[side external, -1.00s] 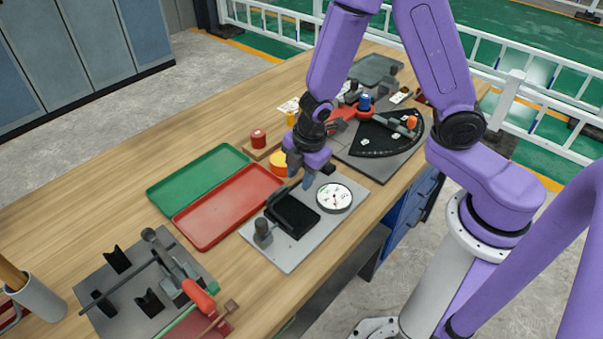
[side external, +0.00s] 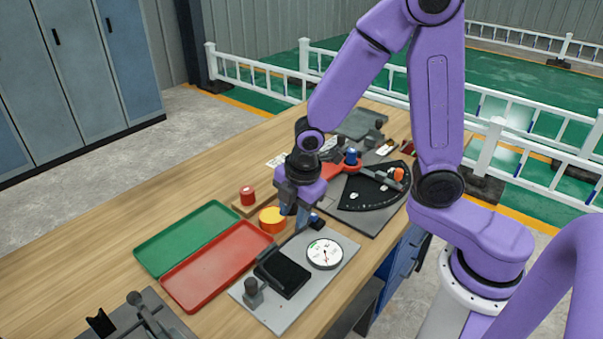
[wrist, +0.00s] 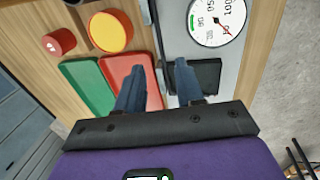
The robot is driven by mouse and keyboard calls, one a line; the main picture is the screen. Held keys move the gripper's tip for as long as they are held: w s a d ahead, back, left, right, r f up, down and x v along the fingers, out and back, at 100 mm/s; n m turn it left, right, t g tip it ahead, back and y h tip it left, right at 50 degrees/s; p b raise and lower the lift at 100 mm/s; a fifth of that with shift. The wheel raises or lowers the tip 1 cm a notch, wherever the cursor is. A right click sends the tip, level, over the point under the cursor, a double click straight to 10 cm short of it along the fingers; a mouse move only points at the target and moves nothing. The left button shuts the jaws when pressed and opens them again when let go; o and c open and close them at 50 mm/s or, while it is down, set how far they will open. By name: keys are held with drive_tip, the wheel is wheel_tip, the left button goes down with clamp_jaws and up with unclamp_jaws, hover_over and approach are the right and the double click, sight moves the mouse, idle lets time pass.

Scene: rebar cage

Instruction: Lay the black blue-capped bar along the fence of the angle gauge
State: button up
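A thin dark bar (wrist: 153,35) runs lengthwise between my fingertips in the wrist view. The angle gauge, a black fan-shaped plate (side external: 360,197) with a grey arm (side external: 382,179) and orange knob (side external: 398,174), lies farther back to the right.
A grey plate (side external: 335,280) holds a round dial (side external: 324,253) and black pad (side external: 284,275). Red (side external: 200,283) and green (side external: 165,260) trays lie left. An orange-yellow cylinder (side external: 271,220) and red cylinder (side external: 247,196) stand near my gripper. A blue knob (side external: 351,157) rises by the gauge.

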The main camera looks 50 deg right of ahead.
wheel_tip(320, 180, up, 10)
drive_tip(key=s, duration=0.2)
drive_tip(key=shift+r, duration=0.25)
drive_tip(key=shift+r, duration=0.1)
idle(0.6)
drive_tip(key=shift+r, duration=2.9)
drive_tip(key=shift+s+f, duration=0.1)
drive_tip(key=s+d+f+m+g, duration=0.1)
drive_tip(key=s+f, duration=0.3)
drive_tip(key=s, duration=0.5)
drive_tip(key=s+d+f+m+g, duration=0.1)
drive_tip(key=s+d+f+m, duration=0.2)
drive_tip(key=s, duration=0.6)
drive_tip(key=shift+d+f+m, duration=0.4)
drive_tip(key=shift+f+m, duration=0.1)
drive_tip(key=shift+m, duration=0.2)
